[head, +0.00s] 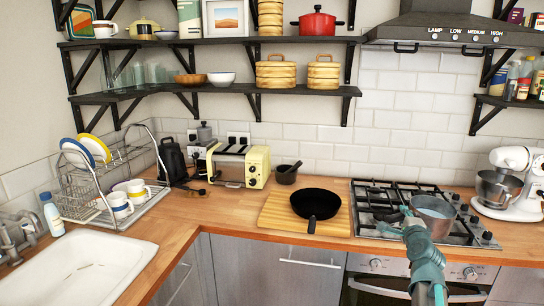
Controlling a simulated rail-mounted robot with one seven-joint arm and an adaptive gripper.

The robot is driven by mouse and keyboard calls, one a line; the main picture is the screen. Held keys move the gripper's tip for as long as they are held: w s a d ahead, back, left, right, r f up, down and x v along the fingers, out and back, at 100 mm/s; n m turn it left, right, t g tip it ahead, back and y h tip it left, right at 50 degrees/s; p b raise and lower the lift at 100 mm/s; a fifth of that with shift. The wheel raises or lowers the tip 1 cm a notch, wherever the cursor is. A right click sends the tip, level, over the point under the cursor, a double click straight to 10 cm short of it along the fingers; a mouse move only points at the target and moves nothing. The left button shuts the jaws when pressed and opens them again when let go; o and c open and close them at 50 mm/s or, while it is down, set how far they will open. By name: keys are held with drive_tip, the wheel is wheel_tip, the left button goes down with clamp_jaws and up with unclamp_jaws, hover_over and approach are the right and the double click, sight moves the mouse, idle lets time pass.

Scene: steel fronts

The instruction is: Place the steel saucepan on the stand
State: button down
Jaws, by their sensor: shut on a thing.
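The steel saucepan (434,208) is a grey, open-topped pan at the front right of the gas hob. It looks upright, over or on the right-hand grates; I cannot tell whether its base touches them. My teal gripper (407,218) is at the saucepan's front left side, shut on it. The handle and the exact grip are hidden by my gripper and arm. The black grates on the hob (376,191) are the only stand-like support I can make out; no separate stand is clear to me.
A black frying pan (315,203) lies on a wooden board (275,218) left of the hob. A white stand mixer (510,183) is close on the right. A toaster (238,165) and black mortar (286,174) stand further left. The hob's left grates are clear.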

drive_tip(key=a+f+n+y, duration=0.1)
drive_tip(key=a+n+y, duration=0.1)
drive_tip(key=a, duration=2.3)
drive_tip(key=shift+f+y, duration=0.25)
drive_tip(key=shift+y, duration=0.35)
drive_tip(key=shift+a, duration=0.1)
